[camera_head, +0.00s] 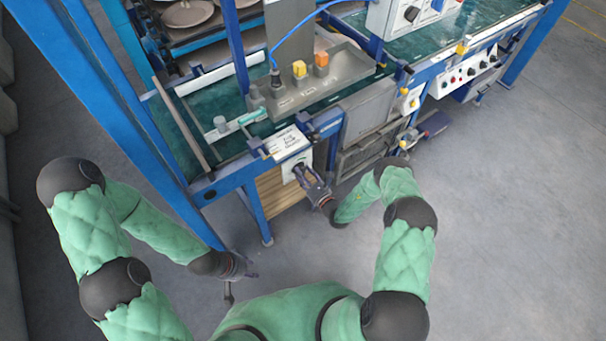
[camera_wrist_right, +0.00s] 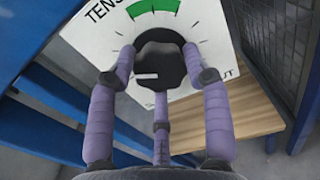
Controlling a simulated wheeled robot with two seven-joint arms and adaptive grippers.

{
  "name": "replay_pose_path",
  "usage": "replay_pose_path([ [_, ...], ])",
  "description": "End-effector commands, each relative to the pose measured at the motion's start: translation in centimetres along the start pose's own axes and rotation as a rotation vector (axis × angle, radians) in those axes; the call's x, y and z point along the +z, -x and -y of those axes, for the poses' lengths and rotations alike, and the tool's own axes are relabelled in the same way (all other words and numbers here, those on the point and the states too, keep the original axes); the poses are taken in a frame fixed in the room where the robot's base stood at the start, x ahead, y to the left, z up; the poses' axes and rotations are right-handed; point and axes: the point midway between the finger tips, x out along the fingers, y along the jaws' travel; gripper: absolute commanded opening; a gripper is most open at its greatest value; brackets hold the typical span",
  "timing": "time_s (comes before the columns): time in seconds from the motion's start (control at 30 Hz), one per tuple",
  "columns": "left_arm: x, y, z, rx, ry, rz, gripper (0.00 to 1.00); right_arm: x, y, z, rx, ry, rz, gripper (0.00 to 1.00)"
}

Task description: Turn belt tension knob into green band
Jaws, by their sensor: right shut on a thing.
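The belt tension knob (camera_wrist_right: 160,62) is black and sits on a white dial plate (camera_wrist_right: 200,32) with tick marks and partly hidden lettering. The green band (camera_wrist_right: 153,6) is at the top of the dial, above the knob. A small pale mark shows on the knob; I cannot tell for sure whether it is the pointer. My right gripper (camera_wrist_right: 160,75) is shut on the knob, with its purple fingers around it. In the head view the right gripper (camera_head: 305,178) is at the white plate on the machine's front. My left gripper (camera_head: 236,275) hangs low, away from the machine; its fingers are unclear.
A wooden board (camera_wrist_right: 245,110) and blue frame bars lie below the dial. Yellow and orange buttons (camera_head: 300,68) stand on a grey panel above. A blue frame post (camera_head: 150,130) stands at left, near my left arm. The grey floor (camera_head: 480,230) at right is clear.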

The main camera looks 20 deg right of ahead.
Motion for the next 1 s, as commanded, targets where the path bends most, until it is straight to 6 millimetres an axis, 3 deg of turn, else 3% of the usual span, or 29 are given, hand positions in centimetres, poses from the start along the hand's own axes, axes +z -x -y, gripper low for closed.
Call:
replay_pose_path([
  [0.67,-0.01,-0.22,0.08,0.0,0.0,0.0,0.4,-0.33,0.11,0.07,-0.004,-0.08,-0.008,0.17],
  [1.0,-0.03,-0.76,0.27,0.0,0.0,0.0,0.4,-0.41,0.14,0.01,-0.006,-0.341,-0.009,0.17],
])
